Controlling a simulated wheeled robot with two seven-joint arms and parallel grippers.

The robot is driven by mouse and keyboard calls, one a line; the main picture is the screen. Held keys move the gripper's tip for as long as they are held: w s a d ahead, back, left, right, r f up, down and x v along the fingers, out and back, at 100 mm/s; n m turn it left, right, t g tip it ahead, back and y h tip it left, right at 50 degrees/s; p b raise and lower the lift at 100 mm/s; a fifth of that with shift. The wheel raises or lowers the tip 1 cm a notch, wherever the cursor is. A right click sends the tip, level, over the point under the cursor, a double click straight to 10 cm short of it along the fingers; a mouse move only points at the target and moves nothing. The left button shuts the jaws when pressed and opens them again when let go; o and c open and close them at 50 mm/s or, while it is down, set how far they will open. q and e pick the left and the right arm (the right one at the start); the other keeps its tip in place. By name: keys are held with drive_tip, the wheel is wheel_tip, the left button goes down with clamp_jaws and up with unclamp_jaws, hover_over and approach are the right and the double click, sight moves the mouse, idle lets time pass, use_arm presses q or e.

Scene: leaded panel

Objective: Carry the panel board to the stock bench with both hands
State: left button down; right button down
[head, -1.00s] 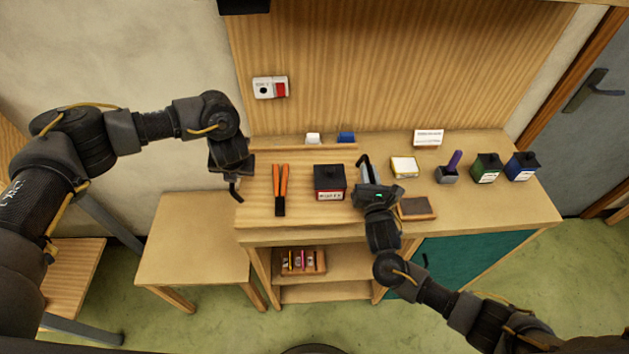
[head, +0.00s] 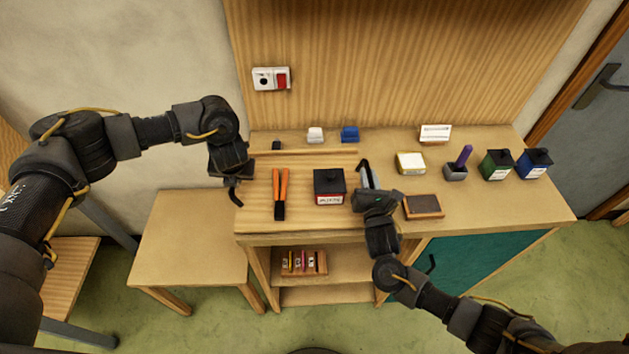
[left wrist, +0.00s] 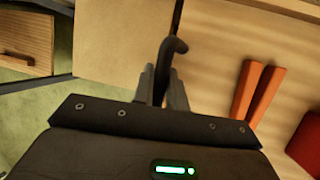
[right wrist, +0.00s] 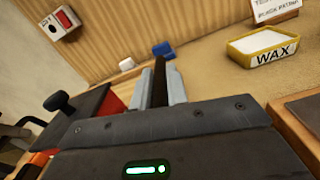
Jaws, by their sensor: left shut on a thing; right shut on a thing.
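The panel board (head: 305,212) is a pale wooden board with a raised strip along its back, in the middle of the head view. An orange-handled tool (head: 280,193) and a black-topped red box (head: 330,187) appear to lie on it. My left gripper (head: 235,185) is at its left end, shut on a black hooked handle (left wrist: 171,60). My right gripper (head: 368,182) is at its right end, shut on a dark handle (right wrist: 159,75). The stock bench appears to be the wooden bench (head: 500,212) beneath and to the right. I cannot tell whether the board touches it.
On the bench's right are a wax tin (head: 411,163), a brown tray (head: 423,206), a purple-handled tool (head: 460,163), and green (head: 496,164) and blue (head: 534,163) containers. White (head: 315,135) and blue (head: 349,133) blocks stand behind the board. A lower table (head: 190,240) is at left.

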use_arm(q)
drive_tip(key=c, duration=1.4)
unclamp_jaws()
drive_tip(key=shift+s+d+r, duration=0.1)
drive_tip(key=shift+s+r, duration=0.05)
drive_tip(key=shift+c, duration=0.2)
use_arm(e)
drive_tip(key=c, duration=1.4)
unclamp_jaws()
drive_tip(key=shift+s, duration=0.15)
use_arm(q)
drive_tip(key=shift+o, duration=0.2)
use_arm(e)
drive_tip(key=shift+a+r, duration=0.1)
use_arm(q)
drive_tip(key=shift+a, duration=0.2)
drive_tip(key=shift+s+d+r, duration=0.1)
drive_tip(key=shift+d+r, duration=0.1)
drive_tip(key=shift+r, duration=0.2)
drive_tip(key=v, duration=1.1)
use_arm(e)
drive_tip(key=s, duration=0.8)
drive_tip(key=s+d, duration=0.1)
drive_tip(key=s, duration=0.3)
use_arm(q)
drive_tip(key=shift+s, duration=0.1)
